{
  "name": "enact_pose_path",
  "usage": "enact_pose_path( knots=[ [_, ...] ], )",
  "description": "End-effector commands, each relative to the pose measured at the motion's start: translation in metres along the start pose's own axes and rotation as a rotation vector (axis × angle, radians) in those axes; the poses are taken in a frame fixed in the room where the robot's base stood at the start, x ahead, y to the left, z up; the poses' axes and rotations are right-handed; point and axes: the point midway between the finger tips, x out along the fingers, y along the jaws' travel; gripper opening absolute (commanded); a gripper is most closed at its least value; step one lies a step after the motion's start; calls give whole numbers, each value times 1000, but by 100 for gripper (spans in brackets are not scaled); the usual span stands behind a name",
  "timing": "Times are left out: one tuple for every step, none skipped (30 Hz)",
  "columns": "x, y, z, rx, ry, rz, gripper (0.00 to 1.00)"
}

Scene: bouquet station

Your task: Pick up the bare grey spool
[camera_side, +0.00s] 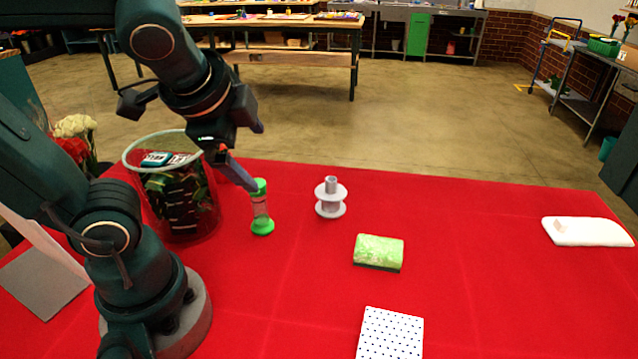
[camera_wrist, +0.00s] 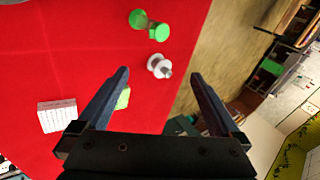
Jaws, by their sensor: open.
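The bare grey spool (camera_side: 330,198) stands upright on the red table in the side view, right of a green-capped clear cylinder. In the wrist view the spool (camera_wrist: 160,66) shows beyond my fingertips, between the lines of the two fingers and near the table edge. My gripper (camera_side: 247,158) is above the table at the left, beside the green-capped cylinder in the picture and left of the spool. In the wrist view my gripper (camera_wrist: 160,78) has its fingers wide apart with nothing held between them.
The green-capped cylinder (camera_side: 261,208) stands left of the spool. A green and dark block (camera_side: 379,252) lies in front of it to the right. A clear bucket (camera_side: 180,200) stands left.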

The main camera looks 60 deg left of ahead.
Motion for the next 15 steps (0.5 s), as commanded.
enact_pose_path(
  knots=[
    [8,-9,0,163,-28,-52,100],
    [13,-15,0,270,-45,-88,100],
    [18,-24,-3,417,-67,-137,100],
    [22,-31,-5,528,-86,-173,100],
    [25,-38,-8,639,-102,-208,100],
    [28,-45,-13,773,-124,-252,100],
    [30,-50,-17,866,-138,-281,100],
    [32,-55,-21,951,-152,-308,100],
    [33,-60,-27,1059,-169,-342,100],
    [34,-63,-32,1135,-182,-367,100],
    [36,-66,-36,1207,-194,-390,100],
    [36,-69,-42,1297,-208,-419,100],
    [37,-71,-47,1364,-221,-440,100],
    [38,-72,-52,1426,-231,-461,100],
    [39,-74,-58,1510,-245,-487,100]
  ],
)
